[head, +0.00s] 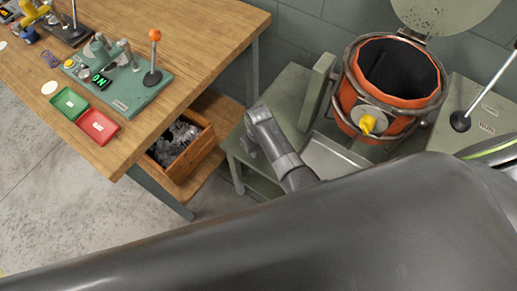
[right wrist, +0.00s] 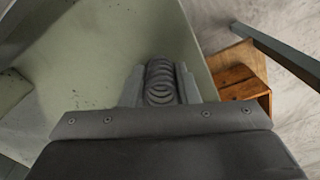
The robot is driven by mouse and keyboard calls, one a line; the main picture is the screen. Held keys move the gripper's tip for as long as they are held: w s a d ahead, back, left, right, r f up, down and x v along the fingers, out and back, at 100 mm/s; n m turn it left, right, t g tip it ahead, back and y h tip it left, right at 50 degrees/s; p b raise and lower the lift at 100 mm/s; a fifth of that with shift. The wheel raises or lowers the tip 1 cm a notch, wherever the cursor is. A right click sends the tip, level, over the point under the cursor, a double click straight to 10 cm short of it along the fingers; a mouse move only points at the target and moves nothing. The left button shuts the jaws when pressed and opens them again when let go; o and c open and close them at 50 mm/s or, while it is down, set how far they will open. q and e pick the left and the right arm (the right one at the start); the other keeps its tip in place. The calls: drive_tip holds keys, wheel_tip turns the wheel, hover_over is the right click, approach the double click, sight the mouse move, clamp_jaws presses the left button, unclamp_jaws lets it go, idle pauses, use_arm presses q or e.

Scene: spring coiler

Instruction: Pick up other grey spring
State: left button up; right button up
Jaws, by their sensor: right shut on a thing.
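A grey spring (right wrist: 160,84) sits between the two fingers of my right gripper (right wrist: 161,76) in the right wrist view. The fingers are shut on it from both sides, and its coils show end-on. In the head view my right gripper (head: 254,142) is over the green-grey stand beside the orange drum. The spring is too small to make out clearly there. My left gripper is not in view.
A wooden bench (head: 205,45) carries a green coiler panel, a green tray (head: 68,104) and a red tray (head: 97,126). A wooden crate (head: 205,152) with grey pieces stands below. An orange drum (head: 425,108) with its lid raised stands at right.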

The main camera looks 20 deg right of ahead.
drive_tip(key=shift+c, duration=0.7)
